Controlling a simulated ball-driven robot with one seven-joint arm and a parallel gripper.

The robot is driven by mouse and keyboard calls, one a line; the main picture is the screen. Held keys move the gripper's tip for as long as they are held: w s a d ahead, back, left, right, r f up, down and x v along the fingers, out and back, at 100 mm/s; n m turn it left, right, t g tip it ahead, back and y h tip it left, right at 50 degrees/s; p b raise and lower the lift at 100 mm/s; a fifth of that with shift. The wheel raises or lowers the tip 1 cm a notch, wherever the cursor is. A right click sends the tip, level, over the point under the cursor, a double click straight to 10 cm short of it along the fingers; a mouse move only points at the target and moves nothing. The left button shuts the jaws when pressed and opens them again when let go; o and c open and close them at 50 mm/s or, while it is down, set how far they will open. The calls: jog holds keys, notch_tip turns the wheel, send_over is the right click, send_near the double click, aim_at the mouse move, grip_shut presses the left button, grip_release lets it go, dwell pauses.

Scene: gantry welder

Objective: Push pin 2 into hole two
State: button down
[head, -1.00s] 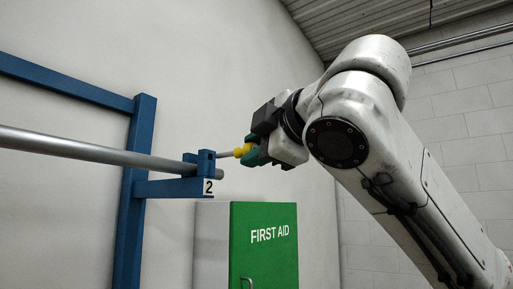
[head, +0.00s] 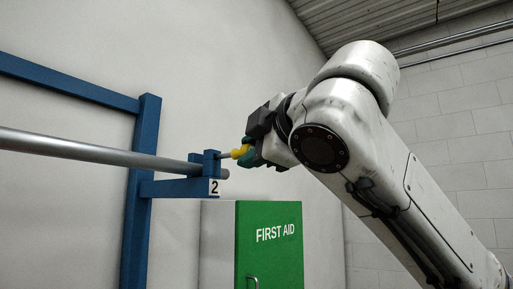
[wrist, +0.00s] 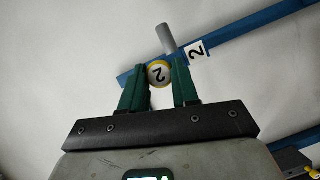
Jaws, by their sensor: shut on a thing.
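Pin 2 has a yellow head (head: 240,152) and a thin grey shaft. Its round end, marked 2, shows in the wrist view (wrist: 159,73) between the green fingers. My gripper (head: 250,153) is shut on the yellow head, and its fingers also show in the wrist view (wrist: 160,87). The pin lies roughly level, its shaft running left to the blue block (head: 211,164) on the bracket labelled 2 (head: 214,187). Only a short length of shaft shows between head and block. The shaft's tip and the hole itself are hidden.
A grey rail (head: 90,150) runs through the bracket from the left, on a blue frame (head: 140,200). A green and white first aid cabinet (head: 268,245) stands below my gripper. A pale wall is close behind.

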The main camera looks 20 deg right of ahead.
aim_at(228, 154)
jog(key=shift+w+a+p, duration=0.3)
jog(key=shift+w+a, duration=0.25)
jog(key=shift+w, duration=0.2)
jog(key=shift+w+a, duration=0.2)
jog(key=shift+w, duration=0.05)
jog(key=shift+w+a, duration=0.2)
jog(key=shift+w, duration=0.1)
jog(key=shift+w+a+p, duration=0.2)
jog(key=shift+w+p, duration=0.05)
jog(key=shift+p, duration=0.05)
jog(key=shift+w+a, duration=0.25)
jog(key=shift+w, duration=0.1)
jog(key=c, duration=1.2)
grip_release()
jog(key=shift+o, duration=0.7)
jog(key=shift+w+a, duration=0.15)
jog(key=shift+a, duration=0.05)
jog(key=shift+o, duration=1.4)
jog(key=shift+d, duration=0.1)
